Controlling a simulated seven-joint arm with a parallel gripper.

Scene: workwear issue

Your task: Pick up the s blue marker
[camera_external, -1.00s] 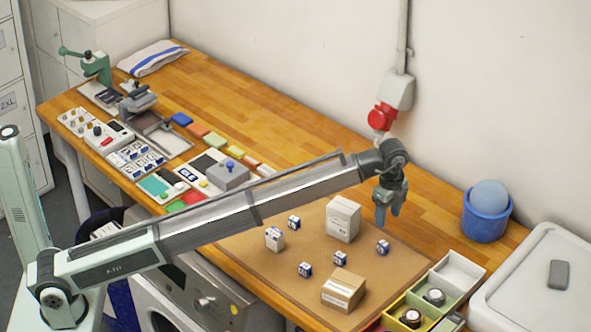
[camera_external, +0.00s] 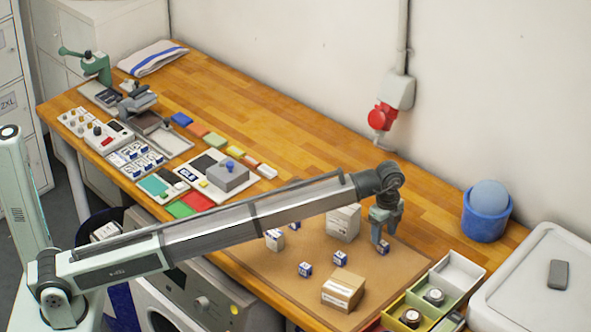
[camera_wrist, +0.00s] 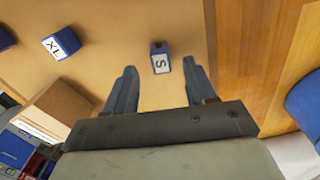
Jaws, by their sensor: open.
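The S blue marker is a small blue block with a white face lettered S; it shows in the wrist view (camera_wrist: 160,58), ahead of and between my fingertips, nearer the right one. It also shows in the external view (camera_external: 383,247), on the brown mat, just below and right of my gripper (camera_external: 380,238). My gripper is open and empty, its two fingers apart in the wrist view (camera_wrist: 158,78). I cannot tell the exact height of the fingertips above the mat.
An XL blue marker (camera_wrist: 62,44) lies to the left, and other small blue-white blocks (camera_external: 340,258) stand on the mat (camera_external: 285,285). A white box (camera_external: 343,222) and a cardboard box (camera_external: 343,291) stand close by. A blue tub (camera_external: 486,215) and compartment trays (camera_external: 457,272) are to the right.

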